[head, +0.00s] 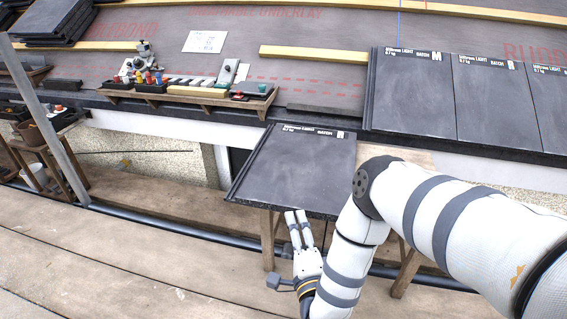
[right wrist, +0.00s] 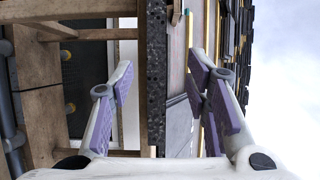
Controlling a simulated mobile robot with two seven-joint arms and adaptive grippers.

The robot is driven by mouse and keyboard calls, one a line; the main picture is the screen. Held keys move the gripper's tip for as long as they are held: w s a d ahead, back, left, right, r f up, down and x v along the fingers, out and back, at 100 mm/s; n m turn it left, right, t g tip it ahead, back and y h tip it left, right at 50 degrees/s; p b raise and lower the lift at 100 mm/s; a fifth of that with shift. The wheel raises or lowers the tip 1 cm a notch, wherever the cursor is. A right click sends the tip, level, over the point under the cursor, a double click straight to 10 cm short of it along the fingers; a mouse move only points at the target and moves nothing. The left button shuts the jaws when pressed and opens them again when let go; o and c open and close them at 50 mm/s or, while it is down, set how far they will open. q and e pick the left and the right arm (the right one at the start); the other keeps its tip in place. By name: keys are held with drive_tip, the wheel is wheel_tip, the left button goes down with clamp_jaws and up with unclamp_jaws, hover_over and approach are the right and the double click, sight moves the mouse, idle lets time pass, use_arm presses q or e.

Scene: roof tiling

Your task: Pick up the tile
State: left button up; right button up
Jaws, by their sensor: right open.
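A dark grey slate-like tile (head: 295,168) with a white label strip along its far edge lies on a wooden stand in the middle of the head view. My right gripper (head: 297,215) is at the tile's near edge, fingers pointing at it. In the right wrist view the tile shows edge-on as a dark speckled strip (right wrist: 156,75) between the two purple-padded fingers of my open right gripper (right wrist: 162,82). There is a gap on each side, and neither finger appears to touch it. My left gripper is not in view.
Laid tiles (head: 412,95) cover the roof at right, behind the stand. A wooden tool shelf (head: 190,98) holds small items at the roof edge. A tile stack (head: 52,22) is at the far left. A grey pole (head: 45,125) stands left. Plank flooring (head: 120,255) is open at left.

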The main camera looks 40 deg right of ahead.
sight(289, 195)
drive_tip(key=b+x, duration=0.1)
drive_tip(key=x, duration=0.2)
drive_tip(key=b+x, duration=0.1)
drive_tip(key=x, duration=0.3)
drive_tip(key=b+x, duration=0.1)
drive_tip(key=x, duration=0.2)
drive_tip(key=shift+d+f, duration=0.4)
drive_tip(key=shift+w, duration=0.25)
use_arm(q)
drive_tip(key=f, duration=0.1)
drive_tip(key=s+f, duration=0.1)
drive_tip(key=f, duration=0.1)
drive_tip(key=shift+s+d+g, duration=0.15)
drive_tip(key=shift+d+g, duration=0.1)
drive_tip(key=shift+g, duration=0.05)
use_arm(e)
drive_tip(key=shift+r, duration=0.15)
clamp_jaws()
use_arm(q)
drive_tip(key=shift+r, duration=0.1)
use_arm(e)
drive_tip(key=shift+r, duration=0.1)
